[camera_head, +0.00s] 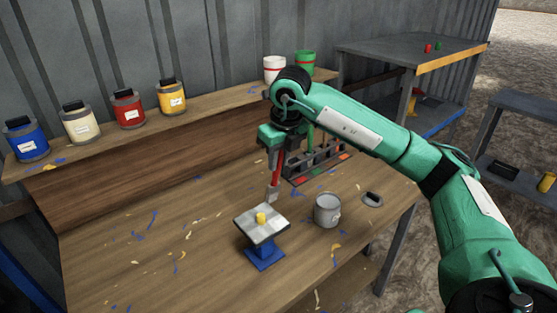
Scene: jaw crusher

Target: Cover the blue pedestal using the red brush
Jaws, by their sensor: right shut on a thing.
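The blue pedestal (264,253) stands on the wooden bench. It carries a pale square plate (254,226) with a small yellow piece (261,217) on top. My right gripper (277,150) is shut on the red brush (277,170), which hangs down with its pale tip (273,193) just behind and above the plate's far right corner. I cannot tell whether the tip touches the plate. My left gripper is out of view.
A grey can (327,210) stands right of the pedestal, beside a dark-topped lid (372,199). A dark rack (318,163) sits behind. Blue, cream, red and yellow paint jars (172,97) line the back shelf.

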